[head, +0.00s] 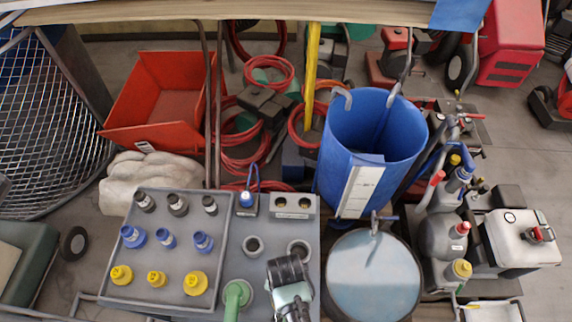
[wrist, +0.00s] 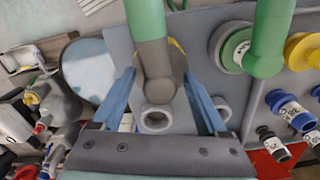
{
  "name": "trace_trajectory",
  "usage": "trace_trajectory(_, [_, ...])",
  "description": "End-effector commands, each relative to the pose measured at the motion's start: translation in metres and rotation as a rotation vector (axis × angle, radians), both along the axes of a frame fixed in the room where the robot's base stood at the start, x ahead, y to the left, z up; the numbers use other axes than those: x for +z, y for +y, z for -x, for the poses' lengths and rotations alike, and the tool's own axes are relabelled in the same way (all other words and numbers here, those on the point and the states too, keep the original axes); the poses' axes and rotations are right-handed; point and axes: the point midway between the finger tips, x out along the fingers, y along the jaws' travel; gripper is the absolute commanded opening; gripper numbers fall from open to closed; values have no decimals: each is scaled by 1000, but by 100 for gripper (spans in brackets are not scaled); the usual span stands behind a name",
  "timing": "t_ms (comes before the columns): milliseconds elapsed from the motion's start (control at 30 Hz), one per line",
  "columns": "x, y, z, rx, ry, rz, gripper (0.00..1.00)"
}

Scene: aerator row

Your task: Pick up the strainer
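Nothing in view can be named the strainer with certainty. In the wrist view my gripper (wrist: 160,82) is open, its two blue fingers spread apart. A green pipe with a grey end (wrist: 153,57) shows between the fingers, and I cannot tell whether they touch it. A grey ring-shaped piece (wrist: 157,119) shows just below that end; it also appears in the head view (head: 298,248). A second grey ring (head: 252,245) is to its left. In the head view my gripper (head: 292,292) is over the front of the grey bench, its fingertips unclear.
A second green pipe (head: 237,293) stands left of my gripper. A grey tray (head: 122,281) holds several dark, blue and yellow fittings at the left. A round pale-blue basin (head: 373,275) is at the right, with a tall blue bin (head: 345,135) behind and bottles (head: 440,235) beyond.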

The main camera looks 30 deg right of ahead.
Motion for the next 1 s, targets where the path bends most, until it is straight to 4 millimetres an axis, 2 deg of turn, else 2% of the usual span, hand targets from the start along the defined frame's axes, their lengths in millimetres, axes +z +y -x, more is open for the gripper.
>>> trace_trajectory(33, [0,0,0,0,0,0,65])
trace_trajectory(400, [0,0,0,0,0,0,0])
trace_trajectory(1000, [0,0,0,0,0,0,0])
